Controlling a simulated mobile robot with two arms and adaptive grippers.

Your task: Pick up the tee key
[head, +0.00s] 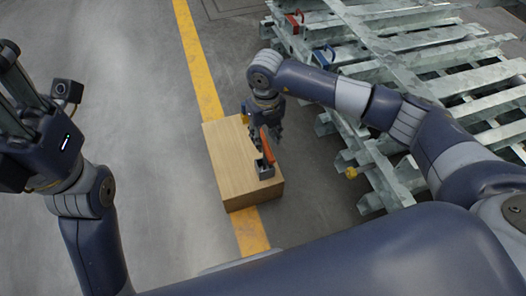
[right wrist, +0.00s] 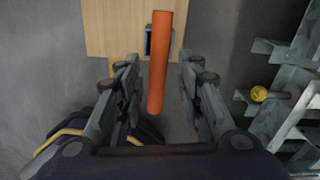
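The tee key (head: 267,147) shows as an orange bar standing in a small grey holder (head: 266,171) on a wooden box. In the right wrist view the orange bar (right wrist: 158,75) lies between the two fingers of my right gripper (right wrist: 159,62), with a gap on each side. The lower part of the key is hidden in or behind the holder. My right gripper (head: 268,125) is open at the key's upper end in the head view. My left gripper (head: 12,85) is raised at the left edge, partly cut off, its fingers apart and empty.
The wooden box (head: 228,163) stands on the floor over a yellow line (head: 197,62). Stacked galvanized steel frames (head: 440,60) fill the right side, near my right arm. A red clamp-like part (head: 294,22) and a blue one (head: 323,57) sit on them. The left floor is clear.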

